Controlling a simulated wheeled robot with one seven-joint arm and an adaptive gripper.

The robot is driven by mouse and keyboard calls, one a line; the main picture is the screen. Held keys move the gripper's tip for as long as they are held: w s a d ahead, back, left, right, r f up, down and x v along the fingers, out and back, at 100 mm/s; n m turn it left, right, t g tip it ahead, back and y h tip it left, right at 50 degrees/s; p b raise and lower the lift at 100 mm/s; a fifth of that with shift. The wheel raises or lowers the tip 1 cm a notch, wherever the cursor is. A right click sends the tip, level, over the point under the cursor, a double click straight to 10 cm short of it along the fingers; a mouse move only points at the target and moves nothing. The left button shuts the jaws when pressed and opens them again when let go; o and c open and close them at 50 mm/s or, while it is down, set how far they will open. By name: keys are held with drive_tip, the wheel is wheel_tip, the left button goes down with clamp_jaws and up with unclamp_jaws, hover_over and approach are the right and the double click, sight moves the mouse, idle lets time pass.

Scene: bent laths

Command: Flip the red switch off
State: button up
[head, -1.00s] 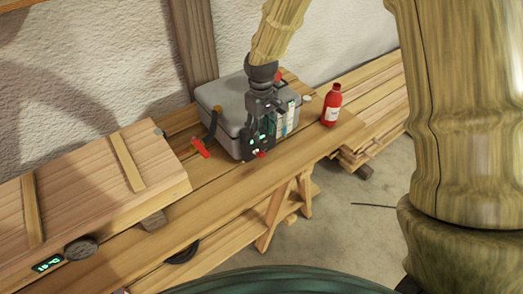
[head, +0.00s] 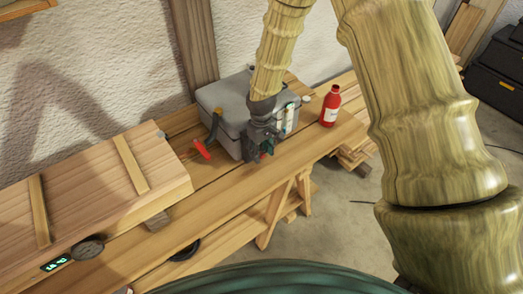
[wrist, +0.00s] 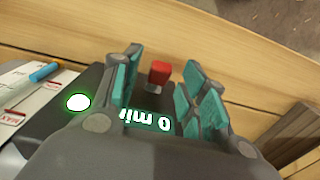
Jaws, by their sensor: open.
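The red switch (wrist: 159,73) shows in the wrist view between my gripper's two fingers, with a gap on both sides. It stands at the edge of a dark panel with a green-lit "0 min" display (wrist: 144,122). I cannot tell which way it is set. My gripper (wrist: 163,60) is open, its teal pads apart. In the head view, my gripper (head: 266,148) is at the front of the grey case (head: 229,108) on the bench and hides most of the panel.
A red bottle (head: 330,106) stands right of the case, and a red-handled item (head: 202,149) lies left of it. A round lit green button (wrist: 77,102) is left of the fingers. A wooden box (head: 95,190) fills the bench's left. The bench's front strip is mostly clear.

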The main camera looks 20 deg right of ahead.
drive_tip(key=shift+f, duration=0.4)
drive_tip(key=shift+c, duration=0.4)
clamp_jaws()
